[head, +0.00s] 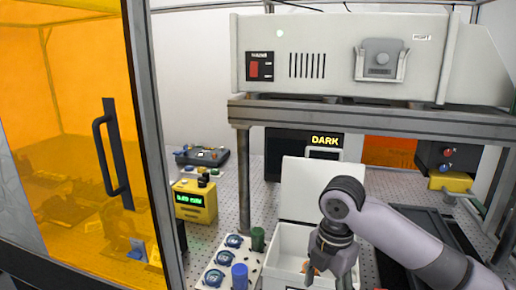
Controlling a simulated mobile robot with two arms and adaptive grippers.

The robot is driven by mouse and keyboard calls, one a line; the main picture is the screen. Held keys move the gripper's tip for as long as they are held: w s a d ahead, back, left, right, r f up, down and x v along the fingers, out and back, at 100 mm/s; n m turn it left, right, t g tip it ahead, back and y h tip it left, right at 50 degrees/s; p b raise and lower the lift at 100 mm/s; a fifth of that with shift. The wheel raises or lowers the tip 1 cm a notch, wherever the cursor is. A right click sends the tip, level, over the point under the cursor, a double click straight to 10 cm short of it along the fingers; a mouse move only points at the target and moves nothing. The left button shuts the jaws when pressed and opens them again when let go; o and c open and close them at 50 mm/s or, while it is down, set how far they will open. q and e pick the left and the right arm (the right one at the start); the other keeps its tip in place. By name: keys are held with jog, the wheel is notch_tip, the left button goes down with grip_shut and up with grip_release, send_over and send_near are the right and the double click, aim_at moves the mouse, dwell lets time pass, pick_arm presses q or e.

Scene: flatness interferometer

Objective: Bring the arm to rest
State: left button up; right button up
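My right arm (420,237) comes in from the right and bends down at its grey wrist. My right gripper (331,258) points down in front of the open white box (286,240), over or inside its opening. Its fingertips run towards the bottom of the view, and I cannot tell whether they are open or shut. A small orange thing (311,269) shows beside the fingers; whether they touch it is unclear. My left gripper is not in view.
A grey shelf (370,117) with a white instrument (340,57) spans above the arm. An orange panel door (75,130) with a black handle (110,150) fills the left.

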jog(key=s+a+f+m+t+y, duration=0.1)
jog(key=s+a+f+m, duration=0.2)
jog(key=f, duration=0.2)
jog(key=s+a+f+m+y, duration=0.1)
jog(key=s+a+f+m, duration=0.15)
jog(key=f, duration=0.25)
jog(key=s+a+f+m+t+y, duration=0.1)
jog(key=s+a+f+m+y, duration=0.15)
jog(key=f, duration=0.25)
jog(key=s+d+f+m+t+h, duration=0.1)
jog(key=s+d+f+m+h, duration=0.1)
jog(key=s+d+f+m, duration=0.4)
jog(key=s+d+f+m+h, duration=0.1)
jog(key=s+d+m+h, duration=0.2)
jog(key=s+d+m, duration=0.55)
notch_tip(320, 180, down, 26)
jog(key=s, duration=0.2)
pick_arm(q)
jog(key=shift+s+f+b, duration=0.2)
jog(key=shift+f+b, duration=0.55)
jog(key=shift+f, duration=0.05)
pick_arm(e)
jog(key=s+d+f+g, duration=0.2)
jog(key=s+d+f, duration=0.1)
jog(key=s+f, duration=1.4)
jog(key=shift+s+f+m, duration=0.3)
jog(key=shift+f+m, duration=0.05)
jog(key=shift+f, duration=0.15)
jog(key=shift+d, duration=0.1)
jog(key=shift+c, duration=0.2)
